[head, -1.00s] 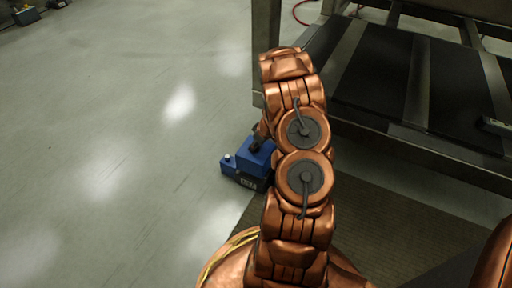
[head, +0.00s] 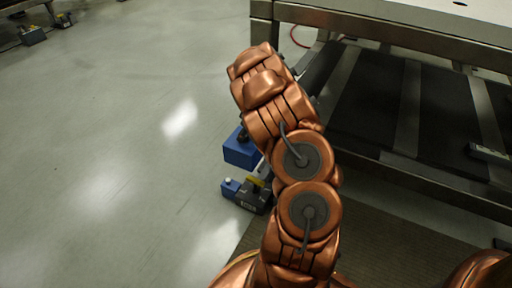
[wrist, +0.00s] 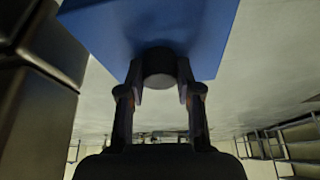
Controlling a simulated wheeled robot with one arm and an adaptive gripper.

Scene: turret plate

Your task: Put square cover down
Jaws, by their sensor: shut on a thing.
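The blue square cover (head: 239,153) hangs in the air in the head view, left of my arm. In the wrist view the cover (wrist: 150,28) fills the top of the picture, with a round dark knob (wrist: 159,65) on it. My gripper (wrist: 159,82) is shut on this knob, one finger on each side. In the head view my gripper is mostly hidden behind my arm. Below the cover, on the floor, sits a dark grey unit (head: 249,197) with a smaller blue block (head: 230,188) at its left and a yellow part on top. My arm hides its right side.
A metal-framed table (head: 400,38) with a light top and dark lower shelf (head: 375,95) stands at the right, close to my arm. A brown mat (head: 375,225) lies in front of it. The grey floor (head: 120,150) at the left is open.

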